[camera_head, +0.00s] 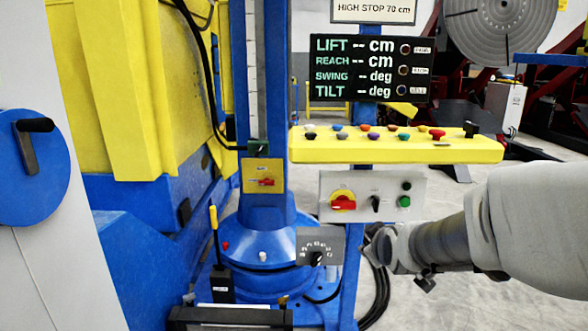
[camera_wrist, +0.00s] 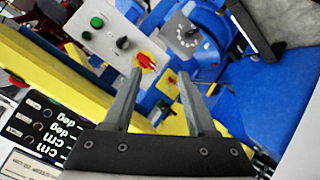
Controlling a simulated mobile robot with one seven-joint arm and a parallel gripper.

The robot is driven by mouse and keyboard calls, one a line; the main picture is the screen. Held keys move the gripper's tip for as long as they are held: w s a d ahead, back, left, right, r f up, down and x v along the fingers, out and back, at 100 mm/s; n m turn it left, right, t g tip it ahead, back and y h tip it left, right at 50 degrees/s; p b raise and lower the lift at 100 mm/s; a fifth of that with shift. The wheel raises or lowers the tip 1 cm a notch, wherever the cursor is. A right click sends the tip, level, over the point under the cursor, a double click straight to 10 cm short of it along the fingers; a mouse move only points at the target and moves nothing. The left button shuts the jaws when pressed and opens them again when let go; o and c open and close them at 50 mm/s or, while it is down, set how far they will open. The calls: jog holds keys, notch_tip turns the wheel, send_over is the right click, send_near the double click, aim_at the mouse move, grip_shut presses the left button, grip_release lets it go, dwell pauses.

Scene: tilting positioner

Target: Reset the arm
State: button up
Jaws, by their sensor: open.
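My gripper (camera_head: 374,248) is open and empty, its fingers apart, in front of the machine's blue post. In the wrist view the gripper (camera_wrist: 160,75) has the red switch on a yellow plate (camera_wrist: 146,61) close to its left fingertip; I cannot tell if they touch. In the head view this red switch (camera_head: 343,202) sits on a grey box with a black selector (camera_head: 376,204) and a green button (camera_head: 404,201). A black display (camera_head: 370,68) reads LIFT, REACH, SWING and TILT with dashes. A yellow console (camera_head: 395,149) carries several coloured buttons. A dial plate (camera_head: 319,247) has a black knob.
A second red switch (camera_head: 265,182) is on the blue column. A yellow-handled lever (camera_head: 215,235) stands at its base. A blue disc (camera_head: 34,168) with a black crank is at left. Black cables (camera_head: 378,290) lie behind my gripper. Grey floor at right is partly clear.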

jog(key=s+a+r+m+g, duration=0.1)
jog(key=s+m+g, duration=0.25)
jog(key=s, duration=1.05)
jog(key=s+a+r+m+g, duration=0.1)
jog(key=s+a+m+g, duration=0.2)
jog(key=s, duration=1.1)
notch_tip(320, 180, up, 28)
jog(key=d+p, duration=0.1)
jog(key=p, duration=2.7)
jog(key=shift+w+y+p, duration=0.3)
jog(key=shift+w, duration=0.05)
jog(key=shift+t, duration=0.25)
